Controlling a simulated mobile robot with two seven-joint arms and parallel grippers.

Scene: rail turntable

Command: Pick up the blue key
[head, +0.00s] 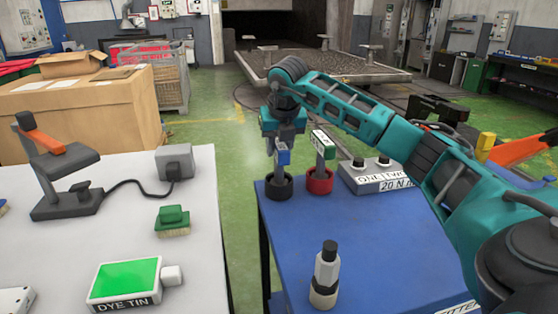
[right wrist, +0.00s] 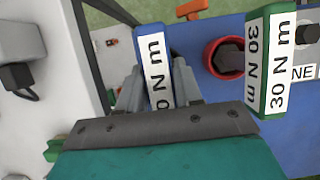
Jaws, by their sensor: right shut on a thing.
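The blue key (head: 283,158), with a white "N m" label, is upright over the black cup (head: 279,190) on the blue bench. My right gripper (head: 281,143) comes from above and is shut on its head. In the right wrist view the blue key (right wrist: 155,68) sits between the two grey fingers. I cannot tell whether its lower end is still inside the black cup. My left gripper is not in view.
The green key (head: 322,146), labelled 30 N m, stands close by in the red cup (head: 320,183). A grey switch box (head: 378,178) is right of it. The blue bench top (head: 380,240) is otherwise mostly clear.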

